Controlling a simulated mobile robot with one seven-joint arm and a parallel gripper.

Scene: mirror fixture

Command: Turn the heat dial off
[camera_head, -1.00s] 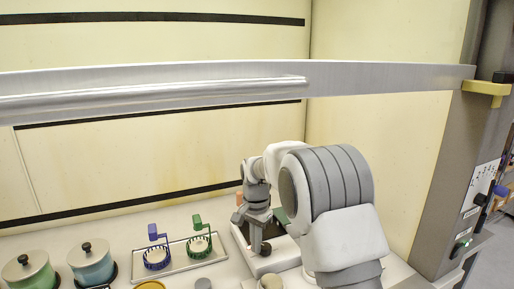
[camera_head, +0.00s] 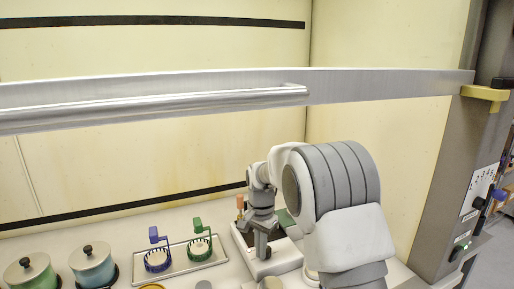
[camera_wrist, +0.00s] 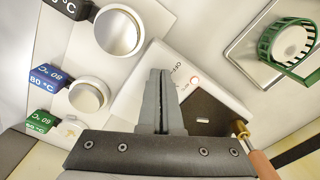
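The white heater box (camera_head: 284,262) stands on the worktop, with a dark recess in its top. It also shows in the wrist view (camera_wrist: 140,88), with an OFF marking and a small lit red-orange lamp (camera_wrist: 194,80). The heat dial is not clearly visible; my fingers cover the area beside the OFF marking. My gripper (camera_head: 262,252) is low over the front left part of the box. In the wrist view the gripper's (camera_wrist: 161,75) two grey fingers lie close together with only a thin seam between them. I see nothing held, though the tips' underside is hidden.
A tray (camera_head: 190,264) with a blue-handled basket (camera_head: 157,260) and a green-handled basket (camera_head: 200,248) stands left of the box. Lidded green (camera_head: 30,272) and blue (camera_head: 92,266) pots are farther left. A brass-tipped brown handle (camera_wrist: 262,165) is beside the box. A metal sash bar (camera_head: 200,97) crosses above.

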